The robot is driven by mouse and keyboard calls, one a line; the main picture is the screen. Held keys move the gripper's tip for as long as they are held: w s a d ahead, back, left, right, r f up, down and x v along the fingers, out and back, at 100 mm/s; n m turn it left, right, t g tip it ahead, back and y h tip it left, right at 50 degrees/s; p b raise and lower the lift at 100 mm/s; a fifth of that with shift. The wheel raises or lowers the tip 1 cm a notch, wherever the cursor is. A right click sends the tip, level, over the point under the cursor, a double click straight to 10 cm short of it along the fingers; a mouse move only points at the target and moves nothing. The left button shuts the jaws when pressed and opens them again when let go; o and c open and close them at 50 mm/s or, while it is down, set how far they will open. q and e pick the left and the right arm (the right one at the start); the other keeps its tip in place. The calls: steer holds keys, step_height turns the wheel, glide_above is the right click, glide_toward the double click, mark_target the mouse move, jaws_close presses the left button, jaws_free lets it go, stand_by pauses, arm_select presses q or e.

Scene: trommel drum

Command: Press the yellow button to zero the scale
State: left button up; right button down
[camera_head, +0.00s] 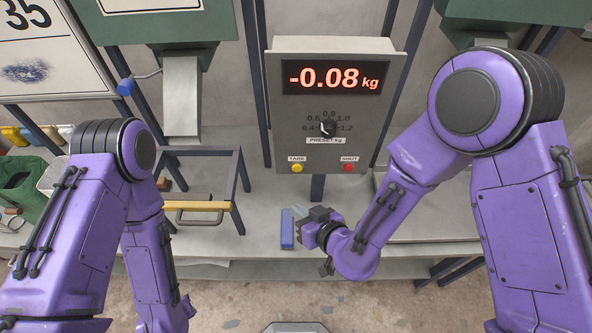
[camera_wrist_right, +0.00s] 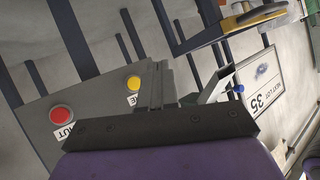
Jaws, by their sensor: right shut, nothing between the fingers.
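A red button (camera_head: 348,168), labelled SHUT, sits right of the yellow one, below a black preset knob (camera_head: 328,128). A blue object (camera_head: 287,229) lies on the bench (camera_head: 260,200) beside my right gripper. A metal frame with a yellow-topped bar (camera_head: 203,206) stands left.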

mark_target(297, 168)
steer(key=shift+w+d+f, duration=0.1)
steer(key=shift+w, duration=0.1)
steer(key=shift+w, duration=0.1)
steer(key=w, duration=0.8)
steer(key=shift+w, duration=0.3)
stand_by(1.8)
steer(key=shift+w, duration=0.4)
steer(key=shift+w, duration=0.45)
stand_by(0.5)
steer(key=shift+s, duration=0.9)
